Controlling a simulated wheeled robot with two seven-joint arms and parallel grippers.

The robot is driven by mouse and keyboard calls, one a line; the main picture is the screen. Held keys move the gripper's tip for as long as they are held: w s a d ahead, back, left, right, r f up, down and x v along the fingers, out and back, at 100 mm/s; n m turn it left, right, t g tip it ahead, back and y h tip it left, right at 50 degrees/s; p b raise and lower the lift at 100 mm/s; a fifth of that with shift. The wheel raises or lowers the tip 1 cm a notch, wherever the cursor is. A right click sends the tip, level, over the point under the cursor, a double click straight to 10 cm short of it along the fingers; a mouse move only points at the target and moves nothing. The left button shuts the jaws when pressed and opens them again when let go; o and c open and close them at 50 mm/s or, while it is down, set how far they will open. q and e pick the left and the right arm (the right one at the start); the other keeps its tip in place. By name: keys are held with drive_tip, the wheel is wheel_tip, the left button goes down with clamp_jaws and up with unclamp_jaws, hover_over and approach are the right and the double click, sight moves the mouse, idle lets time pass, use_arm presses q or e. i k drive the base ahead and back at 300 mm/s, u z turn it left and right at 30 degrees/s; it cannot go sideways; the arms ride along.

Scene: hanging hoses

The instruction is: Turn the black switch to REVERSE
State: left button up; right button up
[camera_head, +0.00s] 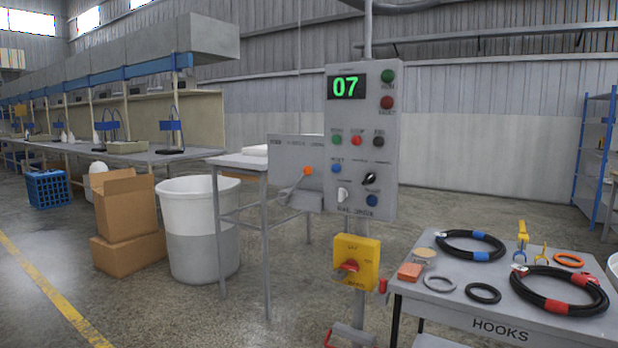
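The black switch (370,179) is a small rotary knob on the grey control panel (385,128). It sits at the lower right of the panel, and its pointer slants toward the upper right. The labels around it are too small to read, so I cannot tell which position it marks. A white switch (342,195) is to its lower left, and blue buttons are at its left and below it. A green "07" display (346,86) is at the panel's top. Neither of my grippers is in view.
A yellow box with a red rotary handle (356,262) is mounted below the panel. A grey box with an orange-knobbed lever (308,171) adjoins its left. The HOOKS table (470,312) with coiled hoses stands at right. A white bin (199,232) and cardboard boxes (126,204) stand left.

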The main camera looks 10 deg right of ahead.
sight(370, 176)
drive_tip(key=u, duration=0.5)
drive_tip(key=i, duration=1.05)
drive_tip(key=z, duration=0.45)
drive_tip(key=i, duration=0.9)
drive_tip(key=z, duration=0.95)
